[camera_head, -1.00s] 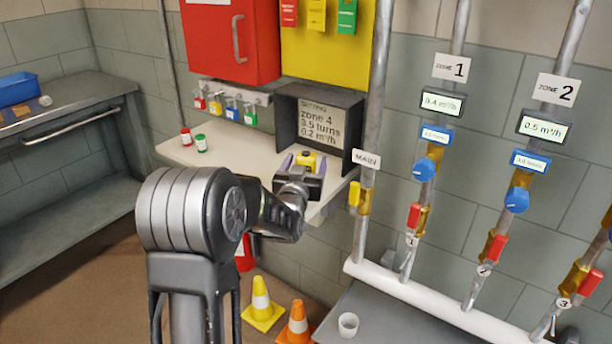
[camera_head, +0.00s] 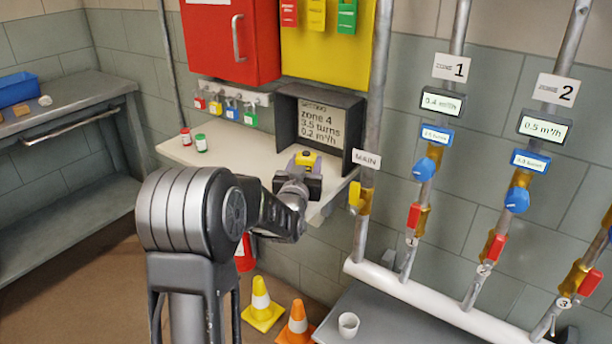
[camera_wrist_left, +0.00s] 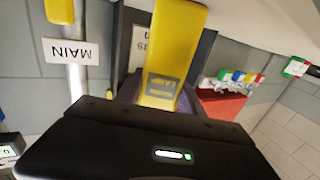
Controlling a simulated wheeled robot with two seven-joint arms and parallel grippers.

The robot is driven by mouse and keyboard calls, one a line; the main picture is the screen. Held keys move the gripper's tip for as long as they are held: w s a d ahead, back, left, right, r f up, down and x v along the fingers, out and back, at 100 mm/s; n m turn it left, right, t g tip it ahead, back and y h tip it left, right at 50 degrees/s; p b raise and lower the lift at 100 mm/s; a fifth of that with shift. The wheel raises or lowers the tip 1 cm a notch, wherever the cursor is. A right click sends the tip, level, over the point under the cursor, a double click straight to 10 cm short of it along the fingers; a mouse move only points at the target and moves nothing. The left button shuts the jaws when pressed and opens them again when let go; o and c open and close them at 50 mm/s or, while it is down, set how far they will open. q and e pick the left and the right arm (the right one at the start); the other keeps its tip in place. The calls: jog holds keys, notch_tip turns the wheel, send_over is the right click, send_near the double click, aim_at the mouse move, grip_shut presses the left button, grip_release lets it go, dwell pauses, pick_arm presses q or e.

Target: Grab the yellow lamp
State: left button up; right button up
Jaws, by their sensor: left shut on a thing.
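My left gripper is shut on the lamp; the gripper body hides the lamp's lower part. I cannot tell whether the lamp touches the shelf. My right gripper is not in view.
The white shelf (camera_head: 225,170) holds a red and a green small canister (camera_head: 201,143) at left. The dark display box (camera_head: 319,120) stands close behind the lamp. The MAIN pipe (camera_head: 375,95) rises just right of the shelf. Cones (camera_head: 262,305) stand on the floor below.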

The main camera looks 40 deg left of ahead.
pick_arm(q)
jog(key=shift+r, duration=0.1)
grip_shut()
notch_tip(320, 180, up, 10)
jog(key=shift+f+p, duration=0.1)
jog(key=shift+p, duration=0.65)
jog(key=shift+d, duration=0.1)
